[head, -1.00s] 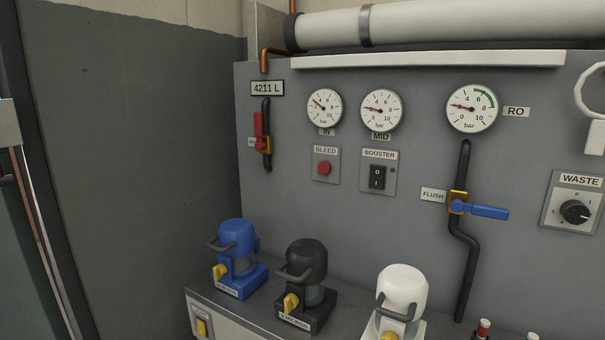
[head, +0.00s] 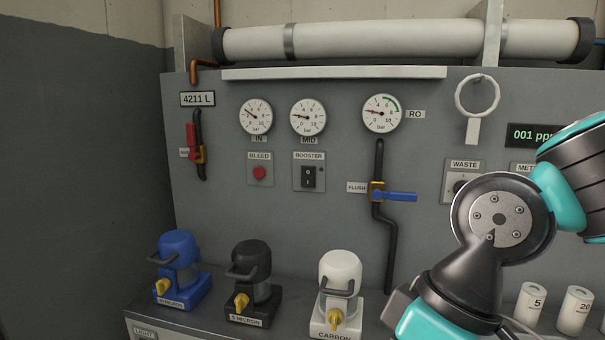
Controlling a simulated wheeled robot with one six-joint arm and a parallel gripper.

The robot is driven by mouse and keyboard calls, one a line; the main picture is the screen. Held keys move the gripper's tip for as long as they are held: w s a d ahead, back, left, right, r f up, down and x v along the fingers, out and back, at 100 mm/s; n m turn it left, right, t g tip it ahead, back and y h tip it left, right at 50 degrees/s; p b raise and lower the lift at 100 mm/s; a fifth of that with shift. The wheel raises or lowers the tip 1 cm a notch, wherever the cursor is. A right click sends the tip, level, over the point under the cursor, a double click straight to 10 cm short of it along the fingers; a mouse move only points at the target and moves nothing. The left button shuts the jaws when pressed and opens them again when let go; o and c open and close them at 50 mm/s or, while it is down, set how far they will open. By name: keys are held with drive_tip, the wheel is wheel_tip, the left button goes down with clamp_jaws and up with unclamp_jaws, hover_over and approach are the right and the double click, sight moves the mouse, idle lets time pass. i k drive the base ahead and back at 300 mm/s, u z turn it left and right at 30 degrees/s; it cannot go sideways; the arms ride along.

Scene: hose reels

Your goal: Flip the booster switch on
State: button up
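The booster switch (head: 308,177) is a black rocker marked I above O, on a small grey plate labelled BOOSTER on the wall panel. A small dark lamp (head: 321,170) sits at the plate's upper right. Which side of the rocker is pressed in is too small to tell. My arm shows at the lower right in the head view, to the right of the switch and clear of it. My gripper is outside the view.
Left of the switch is the red BLEED button (head: 259,172). Right of it is the FLUSH valve with a blue lever (head: 400,196). Blue (head: 177,268), black (head: 251,283) and white (head: 338,290) filter housings stand on the ledge below. The panel front around the switch is clear.

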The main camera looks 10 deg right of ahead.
sight(308, 173)
drive_tip(key=u, duration=0.05)
drive_tip(key=k, duration=0.65)
drive_tip(key=u, duration=0.35)
drive_tip(key=i, duration=1.65)
drive_tip(key=z, duration=0.65)
